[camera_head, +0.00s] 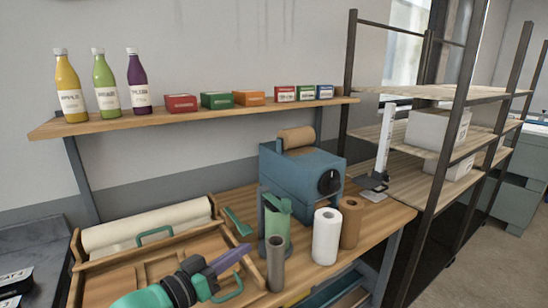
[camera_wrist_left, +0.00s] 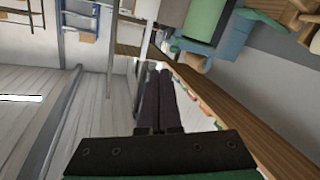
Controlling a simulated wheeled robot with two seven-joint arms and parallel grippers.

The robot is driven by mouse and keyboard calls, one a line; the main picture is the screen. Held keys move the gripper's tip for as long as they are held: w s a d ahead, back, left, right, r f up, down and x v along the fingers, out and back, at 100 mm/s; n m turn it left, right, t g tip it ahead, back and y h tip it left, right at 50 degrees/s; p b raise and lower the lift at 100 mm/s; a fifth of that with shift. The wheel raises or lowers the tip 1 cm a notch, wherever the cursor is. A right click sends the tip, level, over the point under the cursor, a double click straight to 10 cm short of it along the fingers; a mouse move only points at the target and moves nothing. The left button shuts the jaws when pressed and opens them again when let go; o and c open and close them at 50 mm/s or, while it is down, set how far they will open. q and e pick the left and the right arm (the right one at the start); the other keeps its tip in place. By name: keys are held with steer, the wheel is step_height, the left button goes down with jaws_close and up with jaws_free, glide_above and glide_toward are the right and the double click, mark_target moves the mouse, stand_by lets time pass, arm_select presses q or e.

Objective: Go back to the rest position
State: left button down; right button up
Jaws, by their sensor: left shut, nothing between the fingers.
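My left gripper (camera_head: 243,249) reaches in from the bottom left of the head view over the front of the wooden workbench (camera_head: 378,222). Its purple-grey fingers point right and slightly away. In the left wrist view the two dark fingers (camera_wrist_left: 158,76) lie side by side, shut, with nothing between them. In the head view the fingertips appear just left of the green upright object (camera_head: 277,222) and the grey-brown tube (camera_head: 275,265). I cannot tell the exact gap. My right gripper shows in neither view.
A wooden tray with a green handle (camera_head: 155,234) and a white roll (camera_head: 145,224) lies at left. A white roll (camera_head: 326,238), brown roll (camera_head: 351,222) and blue machine (camera_head: 290,178) stand at right. A shelf (camera_head: 215,116) holds bottles and small boxes. A rack (camera_head: 440,150) stands far right.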

arm_select(q)
steer(key=s+a+f+n+g+y, duration=0.1)
steer(key=s+a+f+g+y, duration=0.4)
steer(key=s+a+f, duration=0.55)
steer(key=s+a+f+n+g+y, duration=0.1)
steer(key=s+a+f+g+y, duration=0.45)
steer(key=s+f, duration=0.85)
steer(key=s+a+f+b+x, duration=0.1)
steer(key=s+b+x, duration=0.15)
steer(key=x, duration=1.15)
steer(key=s+b+x, duration=0.2)
steer(key=b+x, duration=0.1)
steer(key=x, duration=1)
steer(key=s+a+f+g+b, duration=0.1)
steer(key=s+f+b, duration=0.3)
steer(key=s+f, duration=1.3)
step_height(320, 180, down, 4)
steer(key=shift+s+a+f+g+b, duration=0.1)
steer(key=shift+s+a+g+b, duration=0.25)
steer(key=shift+a, duration=0.45)
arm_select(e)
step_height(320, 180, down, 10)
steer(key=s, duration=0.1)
arm_select(q)
steer(key=shift+y, duration=0.25)
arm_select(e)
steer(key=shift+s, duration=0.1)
